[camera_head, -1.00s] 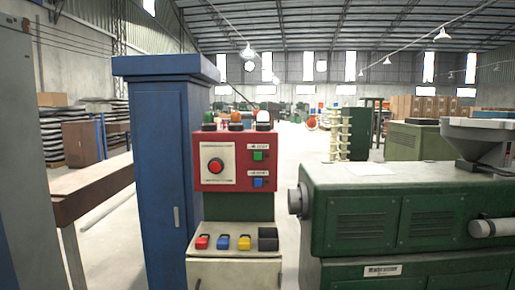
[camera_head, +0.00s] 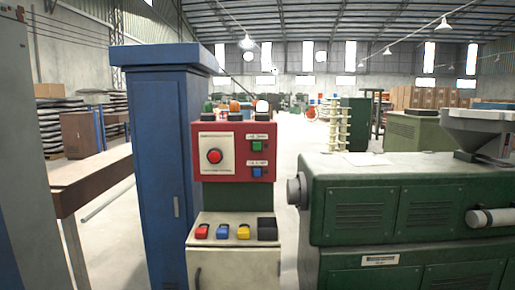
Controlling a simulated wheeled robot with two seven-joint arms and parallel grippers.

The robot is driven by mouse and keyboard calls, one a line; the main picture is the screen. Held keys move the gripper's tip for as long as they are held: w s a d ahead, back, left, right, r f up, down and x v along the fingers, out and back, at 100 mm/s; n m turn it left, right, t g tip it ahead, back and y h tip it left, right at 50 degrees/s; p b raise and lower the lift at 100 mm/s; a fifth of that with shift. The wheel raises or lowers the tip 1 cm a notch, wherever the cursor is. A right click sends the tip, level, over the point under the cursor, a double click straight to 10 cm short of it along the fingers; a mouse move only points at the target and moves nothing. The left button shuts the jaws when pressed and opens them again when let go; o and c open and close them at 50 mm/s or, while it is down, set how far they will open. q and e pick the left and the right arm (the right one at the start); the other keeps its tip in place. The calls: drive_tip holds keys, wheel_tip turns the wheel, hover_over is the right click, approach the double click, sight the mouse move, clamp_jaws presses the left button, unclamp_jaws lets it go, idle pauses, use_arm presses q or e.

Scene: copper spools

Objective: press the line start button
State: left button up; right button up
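A red control panel (camera_head: 233,177) stands upright on a pedestal in the middle of the head view. It carries a large round red button (camera_head: 214,156) on a white plate at left. On the ledge below sit a red button (camera_head: 202,231), a blue button (camera_head: 222,231), a yellow button (camera_head: 243,231) and a black box (camera_head: 267,229). Neither of my grippers is in view.
A tall blue cabinet (camera_head: 157,150) stands close at the panel's left. A large green machine (camera_head: 400,215) fills the right side. A brown table (camera_head: 95,180) is at far left. Open floor shows behind the panel.

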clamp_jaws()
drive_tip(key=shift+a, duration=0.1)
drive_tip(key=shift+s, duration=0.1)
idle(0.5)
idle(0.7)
